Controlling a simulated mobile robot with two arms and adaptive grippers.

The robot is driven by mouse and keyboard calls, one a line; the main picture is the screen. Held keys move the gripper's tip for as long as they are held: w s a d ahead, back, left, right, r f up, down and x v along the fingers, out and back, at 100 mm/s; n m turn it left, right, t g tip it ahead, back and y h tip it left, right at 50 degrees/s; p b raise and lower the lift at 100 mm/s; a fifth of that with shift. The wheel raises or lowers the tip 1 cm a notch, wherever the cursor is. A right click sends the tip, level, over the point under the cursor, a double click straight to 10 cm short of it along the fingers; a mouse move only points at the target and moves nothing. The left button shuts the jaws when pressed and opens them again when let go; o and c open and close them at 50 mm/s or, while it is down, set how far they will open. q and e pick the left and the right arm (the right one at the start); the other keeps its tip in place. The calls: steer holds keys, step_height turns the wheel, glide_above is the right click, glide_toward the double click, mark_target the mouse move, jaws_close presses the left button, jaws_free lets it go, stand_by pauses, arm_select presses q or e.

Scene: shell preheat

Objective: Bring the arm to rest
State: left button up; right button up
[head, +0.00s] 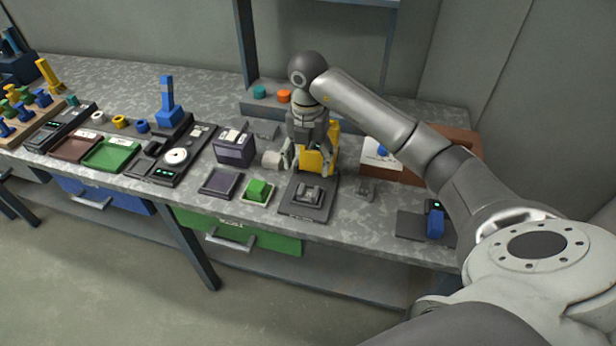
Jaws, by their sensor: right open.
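My right arm reaches in from the right edge over the long grey speckled bench (350,214). My right gripper (306,166) points down above the bench and is open, with nothing seen between its fingers. A yellow block-like thing (317,161) stands behind it, partly hidden by the fingers. Below the gripper in the picture, a dark device with a grey metal piece (308,193) on top sits near the bench's front edge. I cannot tell whether the gripper touches anything. My left gripper does not show.
Near the gripper are a green block (259,190) on a pale tray, a white cylinder (272,160) and a dark box (234,147). A brown box (455,148) stands behind my forearm. A blue device (435,222) lies at right. Trays and several coloured pieces crowd the left.

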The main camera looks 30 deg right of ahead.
step_height(320, 180, up, 2)
steer(key=shift+r, duration=0.1)
stand_by(0.5)
